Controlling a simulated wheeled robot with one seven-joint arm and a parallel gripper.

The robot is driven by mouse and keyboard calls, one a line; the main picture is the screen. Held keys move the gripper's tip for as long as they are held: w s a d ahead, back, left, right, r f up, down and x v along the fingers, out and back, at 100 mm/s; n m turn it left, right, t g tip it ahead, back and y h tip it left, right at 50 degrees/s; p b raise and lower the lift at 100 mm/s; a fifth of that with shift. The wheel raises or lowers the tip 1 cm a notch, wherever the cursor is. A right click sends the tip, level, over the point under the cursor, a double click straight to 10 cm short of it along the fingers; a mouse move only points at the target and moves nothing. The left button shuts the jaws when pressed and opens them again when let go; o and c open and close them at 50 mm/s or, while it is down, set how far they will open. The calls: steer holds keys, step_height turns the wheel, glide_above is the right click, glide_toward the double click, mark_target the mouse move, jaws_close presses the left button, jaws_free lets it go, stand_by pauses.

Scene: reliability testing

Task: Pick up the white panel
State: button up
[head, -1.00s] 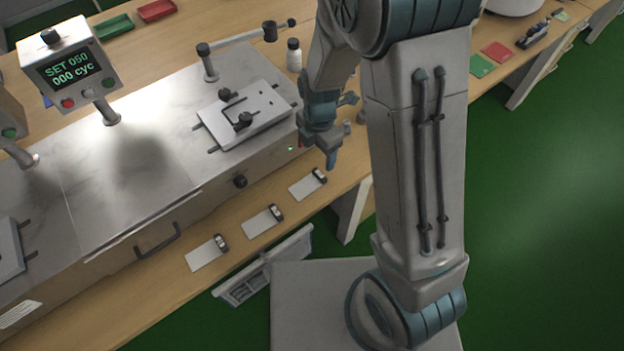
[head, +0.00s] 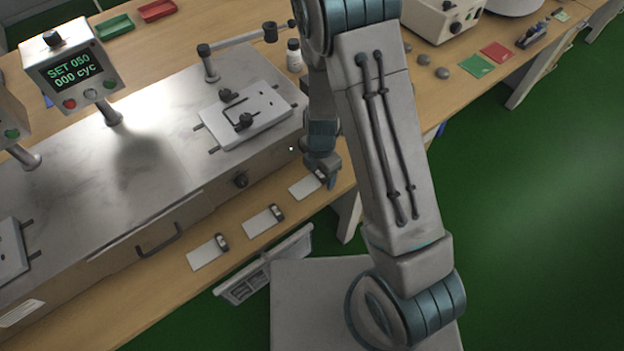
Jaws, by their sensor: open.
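Three small white panels lie in a row on the wooden bench's front strip, each with a small dark-and-silver piece at its right end. They are the left panel (head: 206,254), the middle panel (head: 259,223) and the right panel (head: 301,188). My gripper (head: 328,182) is open, pointing down at the right end of the right panel, close over its dark piece. It partly hides that end, and I cannot tell whether the fingers touch it. I cannot tell which panel the task means.
A metal test machine (head: 120,185) stands behind the panels, with a clamped white plate (head: 262,125) on top and a counter display (head: 70,70). A white bottle (head: 293,58) stands behind my arm. A grey rack (head: 240,289) hangs below the bench edge.

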steer(key=c, duration=1.1)
steer(key=shift+o, duration=0.2)
steer(key=shift+r, duration=0.15)
steer(key=shift+r, duration=0.45)
steer(key=r, duration=0.3)
steer(key=shift+w+d+r+b, duration=0.15)
steer(key=shift+d+b, duration=0.25)
steer(key=w+d+r+b, duration=0.1)
steer(key=w+d+r, duration=0.1)
steer(key=d+r, duration=0.4)
steer(key=d, duration=0.4)
steer(key=shift+w+d+r+b, duration=0.25)
steer(key=shift+b, duration=0.1)
